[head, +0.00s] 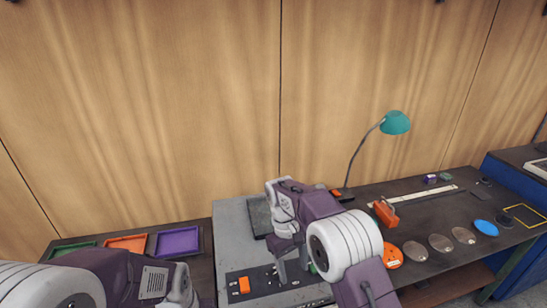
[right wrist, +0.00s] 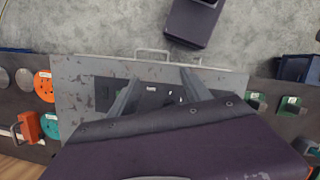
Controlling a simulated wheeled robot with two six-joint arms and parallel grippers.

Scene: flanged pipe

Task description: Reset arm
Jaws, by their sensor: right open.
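My right arm reaches in from the lower right of the head view, with its gripper (head: 290,272) pointing down over a grey board on the bench. In the right wrist view its two fingers (right wrist: 160,77) are spread apart with nothing between them, over a dark panel (right wrist: 150,92) on the grey board (right wrist: 80,78). My left arm (head: 110,278) shows at the lower left of the head view. Its wrist is cut off by the bottom edge and its fingers are out of sight.
Purple (head: 178,242), orange (head: 127,243) and green (head: 72,249) trays lie at the left. An orange block (head: 385,213), several discs including an orange one (head: 390,256) and a blue one (head: 486,228), and a teal lamp (head: 395,123) are at the right.

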